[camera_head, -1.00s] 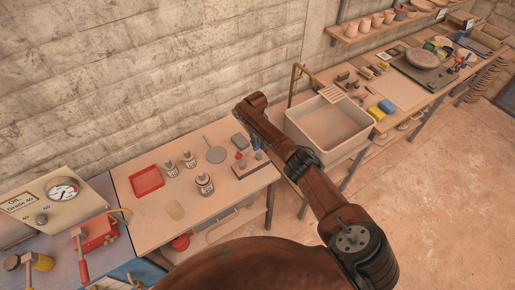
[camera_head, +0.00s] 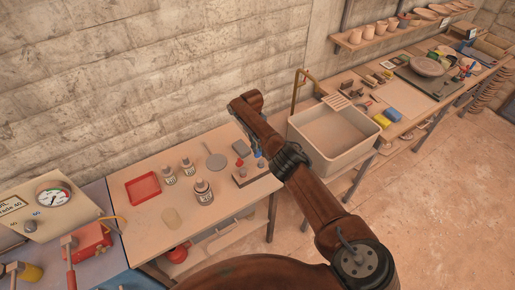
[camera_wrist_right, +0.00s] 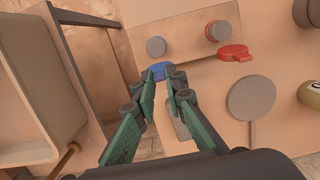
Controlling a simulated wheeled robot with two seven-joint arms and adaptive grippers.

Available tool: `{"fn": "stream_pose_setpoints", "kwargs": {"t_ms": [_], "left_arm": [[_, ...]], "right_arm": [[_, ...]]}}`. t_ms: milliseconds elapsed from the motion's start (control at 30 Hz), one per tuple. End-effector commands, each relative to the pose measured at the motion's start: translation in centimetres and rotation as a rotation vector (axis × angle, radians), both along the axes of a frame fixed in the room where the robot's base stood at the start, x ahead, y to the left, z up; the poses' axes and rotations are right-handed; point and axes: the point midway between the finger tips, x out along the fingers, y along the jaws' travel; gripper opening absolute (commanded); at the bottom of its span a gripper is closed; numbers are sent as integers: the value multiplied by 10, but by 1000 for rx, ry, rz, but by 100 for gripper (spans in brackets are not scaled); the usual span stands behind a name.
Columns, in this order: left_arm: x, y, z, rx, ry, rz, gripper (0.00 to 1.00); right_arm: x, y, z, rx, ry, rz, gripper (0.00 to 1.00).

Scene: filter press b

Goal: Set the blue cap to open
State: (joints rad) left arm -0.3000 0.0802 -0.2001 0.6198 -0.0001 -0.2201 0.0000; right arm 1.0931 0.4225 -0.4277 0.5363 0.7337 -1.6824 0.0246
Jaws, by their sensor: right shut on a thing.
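In the right wrist view the blue cap (camera_wrist_right: 158,70) sits between the tips of my right gripper (camera_wrist_right: 166,80), beside a grey round knob (camera_wrist_right: 156,46) on a block. The green fingers are closed on the cap and partly cover it. A red cap (camera_wrist_right: 234,52) with a flat lever lies to the right, below a second grey knob (camera_wrist_right: 218,31). In the head view the block (camera_head: 249,178) stands at the right end of the table, and my right arm partly hides the cap area. My left gripper is not in view.
A sink (camera_head: 335,135) with a brass tap stands to the right. A gauge box (camera_head: 45,208) is at the far left.

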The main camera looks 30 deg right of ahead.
Motion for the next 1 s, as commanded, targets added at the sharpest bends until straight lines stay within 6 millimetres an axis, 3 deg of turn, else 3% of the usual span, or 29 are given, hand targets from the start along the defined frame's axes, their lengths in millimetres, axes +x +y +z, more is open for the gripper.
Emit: {"fn": "stream_pose_setpoints", "kwargs": {"t_ms": [133,167,400,767,1000], "left_arm": [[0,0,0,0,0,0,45],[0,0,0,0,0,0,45],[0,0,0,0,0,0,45],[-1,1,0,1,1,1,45],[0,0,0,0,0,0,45]], "right_arm": [[-1,2,-3,4,3,0,0],[-1,2,-3,4,3,0,13],[-1,1,-2,3,2,0,29],[1,0,6,1,-1,0,29],[8,1,49,2,-3,-1,29]]}}
